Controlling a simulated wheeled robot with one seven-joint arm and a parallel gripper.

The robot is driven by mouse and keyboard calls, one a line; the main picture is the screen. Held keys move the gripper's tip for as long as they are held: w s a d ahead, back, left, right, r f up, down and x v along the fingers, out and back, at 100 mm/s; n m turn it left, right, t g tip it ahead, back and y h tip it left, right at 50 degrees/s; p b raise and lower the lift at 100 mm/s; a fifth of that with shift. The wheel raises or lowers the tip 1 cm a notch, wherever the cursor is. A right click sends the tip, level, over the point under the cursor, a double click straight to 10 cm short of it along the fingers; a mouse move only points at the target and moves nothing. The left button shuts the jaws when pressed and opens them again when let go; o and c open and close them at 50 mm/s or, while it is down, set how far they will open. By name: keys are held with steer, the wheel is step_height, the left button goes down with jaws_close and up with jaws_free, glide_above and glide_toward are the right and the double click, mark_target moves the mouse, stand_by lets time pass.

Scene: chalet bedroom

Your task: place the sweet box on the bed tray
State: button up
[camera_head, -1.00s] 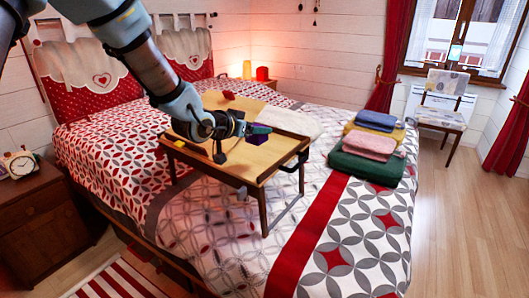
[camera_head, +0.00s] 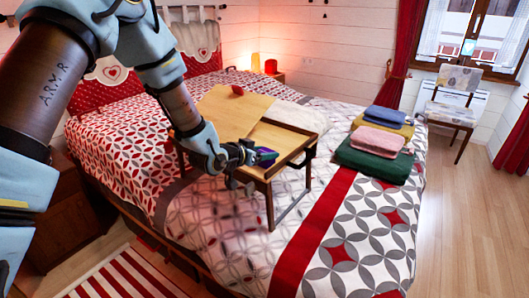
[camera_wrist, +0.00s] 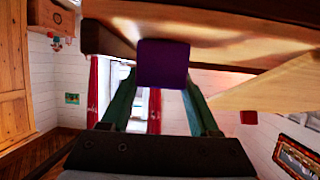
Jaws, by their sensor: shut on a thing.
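The sweet box is a small purple box (camera_wrist: 163,64), held between the two green fingers of my gripper (camera_wrist: 160,95) in the wrist view. In the head view my gripper (camera_head: 258,156) and the box (camera_head: 267,157) are at the near side of the wooden bed tray (camera_head: 283,136). The tray stands on legs on the bed, with part of its top tilted up. In the wrist view, tray wood (camera_wrist: 215,30) spans the top of the picture, close to the box. I cannot tell whether they touch. My arm hides part of the tray's left side.
Folded towels (camera_head: 376,143) are stacked on the bed (camera_head: 350,230) to the right. A chair (camera_head: 453,102) stands by the window. The wooden floor (camera_head: 470,220) at right is clear.

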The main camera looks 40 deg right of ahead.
steer(key=shift+f, duration=0.25)
steer(key=o, duration=1.4)
steer(key=shift+r, duration=0.1)
steer(key=shift+c, duration=0.2)
